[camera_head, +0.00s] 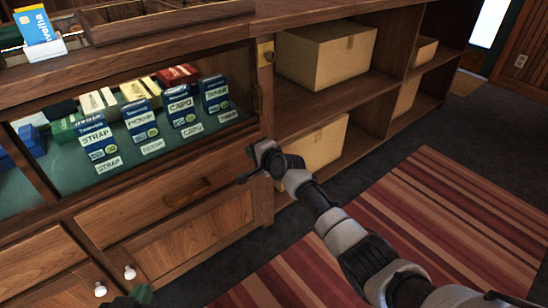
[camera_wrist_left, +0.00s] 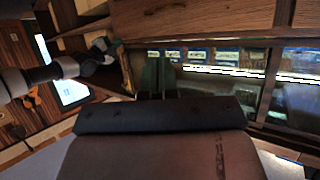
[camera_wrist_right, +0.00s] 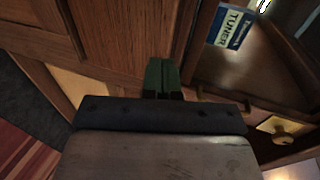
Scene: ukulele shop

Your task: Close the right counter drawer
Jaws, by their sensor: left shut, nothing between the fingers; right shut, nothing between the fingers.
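The right counter drawer (camera_head: 150,207) is the wooden front with a brass handle (camera_head: 187,192) below the glass display. Its front looks flush or nearly flush with the counter; I cannot tell whether a small gap remains. My right gripper (camera_head: 251,152) is shut and empty by the drawer's right end, close to the counter; I cannot tell if it touches. Its green fingertips (camera_wrist_right: 162,77) show against wood in the right wrist view. My left gripper (camera_head: 140,296) is barely visible at the bottom edge of the head view. Its shut, empty fingertips (camera_wrist_left: 157,74) face the counter in the left wrist view.
The display holds several boxes with price labels, including a blue tuner box (camera_wrist_right: 231,27). Cabinet doors with white knobs (camera_head: 130,272) are below the drawer. Open shelves with cardboard boxes (camera_head: 326,55) stand to the right. A striped rug (camera_head: 440,215) covers clear floor.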

